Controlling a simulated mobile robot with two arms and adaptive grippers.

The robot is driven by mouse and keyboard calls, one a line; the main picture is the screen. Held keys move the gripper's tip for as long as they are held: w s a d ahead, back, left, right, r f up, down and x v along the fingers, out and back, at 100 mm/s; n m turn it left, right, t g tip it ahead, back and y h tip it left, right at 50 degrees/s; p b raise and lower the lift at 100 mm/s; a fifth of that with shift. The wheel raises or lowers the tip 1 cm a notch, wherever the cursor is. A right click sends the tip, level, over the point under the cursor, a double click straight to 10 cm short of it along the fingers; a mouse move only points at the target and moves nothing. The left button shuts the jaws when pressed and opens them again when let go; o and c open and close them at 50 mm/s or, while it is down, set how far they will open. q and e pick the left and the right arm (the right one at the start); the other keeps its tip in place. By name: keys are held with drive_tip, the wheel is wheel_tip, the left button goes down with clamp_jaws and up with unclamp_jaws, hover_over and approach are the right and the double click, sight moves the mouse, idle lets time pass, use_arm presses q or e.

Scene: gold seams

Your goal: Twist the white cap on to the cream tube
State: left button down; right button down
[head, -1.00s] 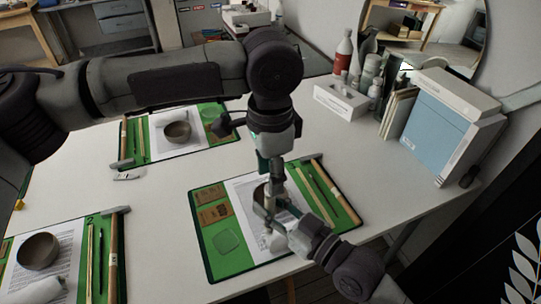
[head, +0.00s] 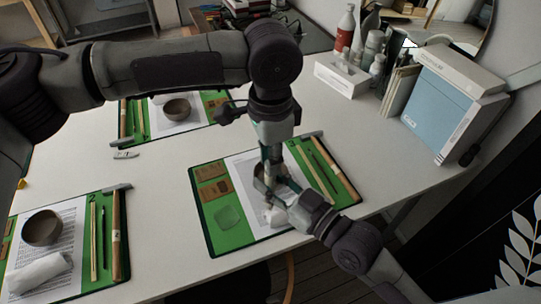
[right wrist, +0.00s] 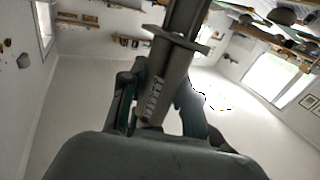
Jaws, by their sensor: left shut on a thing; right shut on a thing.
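My left gripper (head: 270,172) points straight down over the front green mat. It is shut, but its fingers hide what it holds, so the white cap is not clearly visible. My right gripper (head: 281,205) reaches in from the lower right, just below the left one. In the right wrist view, my right gripper (right wrist: 158,105) is shut around a lettered tube (right wrist: 154,98), which looks grey in shadow. The tube runs up to a flat crosspiece and a dark shaft. I cannot tell whether cap and tube touch or how they are seated.
The front mat (head: 228,243) holds a paper sheet, a partly hidden bowl, brown packets and long tools. Other mats with bowls (head: 178,109) lie behind and at left. A white box (head: 341,85), bottles and a blue box (head: 437,120) stand at right.

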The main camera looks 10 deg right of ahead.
use_arm(q)
drive_tip(key=c, duration=1)
unclamp_jaws()
drive_tip(key=shift+o, duration=0.2)
wheel_tip(320, 180, up, 12)
drive_tip(key=shift+w, duration=0.15)
